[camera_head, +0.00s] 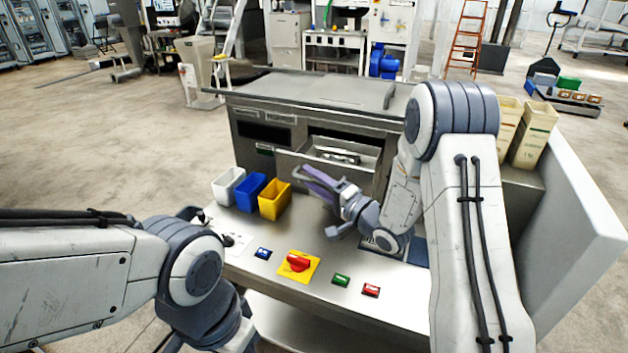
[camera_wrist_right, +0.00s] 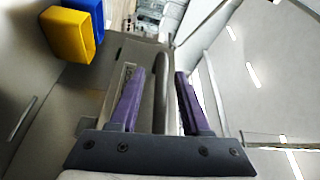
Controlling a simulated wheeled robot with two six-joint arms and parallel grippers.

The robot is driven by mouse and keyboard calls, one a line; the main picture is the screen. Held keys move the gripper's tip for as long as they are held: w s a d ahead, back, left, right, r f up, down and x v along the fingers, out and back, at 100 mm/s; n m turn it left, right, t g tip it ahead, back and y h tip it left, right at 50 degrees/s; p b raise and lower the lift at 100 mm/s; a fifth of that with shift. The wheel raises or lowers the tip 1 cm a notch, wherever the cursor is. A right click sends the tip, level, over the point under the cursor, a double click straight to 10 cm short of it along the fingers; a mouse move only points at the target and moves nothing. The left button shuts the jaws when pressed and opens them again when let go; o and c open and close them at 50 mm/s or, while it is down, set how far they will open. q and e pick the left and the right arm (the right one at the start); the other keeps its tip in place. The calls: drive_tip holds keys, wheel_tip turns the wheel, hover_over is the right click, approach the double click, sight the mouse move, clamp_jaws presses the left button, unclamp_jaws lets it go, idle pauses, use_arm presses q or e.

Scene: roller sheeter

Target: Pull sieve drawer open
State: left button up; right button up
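The sieve drawer (camera_head: 345,156) is in the front of the machine in the head view. It stands partly out, and its inside with metal parts shows from above. My right gripper (camera_head: 318,183), with purple fingers, is at the left part of the drawer front. In the right wrist view a grey bar, seemingly the drawer handle (camera_wrist_right: 161,100), lies between the two fingers of the right gripper (camera_wrist_right: 160,74). Gaps show on both sides, so the fingers are open around it. My left gripper (camera_head: 190,213) is mostly hidden behind its own arm; its fingers are unclear.
White (camera_head: 228,186), blue (camera_head: 250,191) and yellow (camera_head: 274,200) bins stand left of the right gripper. A red knob (camera_head: 298,263) and blue, green and red buttons sit on the front shelf. Tan containers (camera_head: 533,135) stand at the right.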

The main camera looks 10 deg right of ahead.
drive_tip(key=b+v, duration=0.1)
drive_tip(key=v, duration=0.9)
drive_tip(key=shift+s+b, duration=0.25)
drive_tip(key=shift+b, duration=0.15)
drive_tip(key=s+a+f+n+g+h+p, duration=0.2)
drive_tip(key=a+n+g+h, duration=0.45)
drive_tip(key=a+n, duration=0.2)
drive_tip(key=s+a+r+n+g+h, duration=0.1)
drive_tip(key=s+n+g, duration=0.1)
drive_tip(key=s, duration=0.7)
drive_tip(key=s+a+n+g+h+p, duration=0.1)
drive_tip(key=s+a+n+g, duration=0.1)
drive_tip(key=s, duration=0.6)
drive_tip(key=s+a+r+n+g+h, duration=0.1)
drive_tip(key=s+n+g, duration=0.3)
drive_tip(key=s, duration=0.5)
drive_tip(key=shift+s+a+r+g+p, duration=0.4)
drive_tip(key=shift+a+g, duration=0.05)
drive_tip(key=shift+g, duration=0.1)
